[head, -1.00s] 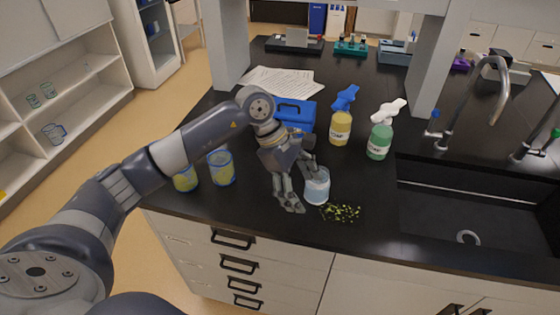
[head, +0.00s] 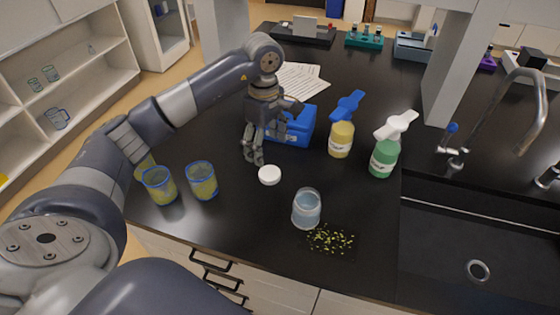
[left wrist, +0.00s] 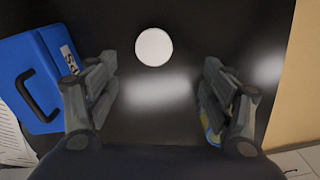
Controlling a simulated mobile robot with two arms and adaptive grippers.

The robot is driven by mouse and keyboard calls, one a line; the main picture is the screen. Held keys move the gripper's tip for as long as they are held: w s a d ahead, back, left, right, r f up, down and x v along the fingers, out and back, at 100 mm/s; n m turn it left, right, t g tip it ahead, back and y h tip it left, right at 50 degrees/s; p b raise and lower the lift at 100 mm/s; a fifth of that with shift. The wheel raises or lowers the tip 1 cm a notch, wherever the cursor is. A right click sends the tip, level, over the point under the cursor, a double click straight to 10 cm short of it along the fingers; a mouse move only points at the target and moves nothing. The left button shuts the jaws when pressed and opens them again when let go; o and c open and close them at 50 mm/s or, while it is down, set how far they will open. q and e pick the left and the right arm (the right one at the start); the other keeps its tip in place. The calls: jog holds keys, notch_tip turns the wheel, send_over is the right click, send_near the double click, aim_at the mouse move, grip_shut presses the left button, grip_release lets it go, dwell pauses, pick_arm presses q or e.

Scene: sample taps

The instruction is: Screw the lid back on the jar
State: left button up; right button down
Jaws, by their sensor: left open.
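The white round lid (head: 269,175) lies flat on the black counter. It also shows in the left wrist view (left wrist: 154,47), ahead of and between my finger pads. The jar (head: 306,208), clear with pale blue contents, stands upright and uncovered on the counter, right of and nearer than the lid. My left gripper (head: 254,158) is open and empty, pointing down just behind and left of the lid, apart from it. Its two fingers show at either side in the left wrist view (left wrist: 158,95). My right gripper is in neither view.
A blue case (head: 292,127) stands right behind my left gripper. A yellow bottle (head: 341,140) and a green bottle (head: 383,158) stand right of it. Beakers (head: 202,181) stand at the left. Yellow-green bits (head: 331,240) lie before the jar. The sink (head: 450,250) is at the right.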

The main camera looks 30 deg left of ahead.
pick_arm(q)
jog(key=p, duration=0.2)
send_over(271, 174)
jog(key=f, duration=0.5)
jog(key=shift+s+a+f, duration=0.15)
jog(key=shift+s+a, duration=0.05)
jog(key=shift+s, duration=0.15)
jog(key=shift+f, duration=0.1)
jog(key=shift+w+f, duration=0.1)
jog(key=shift+f, duration=0.1)
jog(key=f, duration=0.1)
jog(key=f+p, duration=0.2)
jog(key=f, duration=0.1)
jog(key=shift+w+d+f, duration=0.1)
jog(key=shift+w+d, duration=0.15)
jog(key=shift+f, duration=0.25)
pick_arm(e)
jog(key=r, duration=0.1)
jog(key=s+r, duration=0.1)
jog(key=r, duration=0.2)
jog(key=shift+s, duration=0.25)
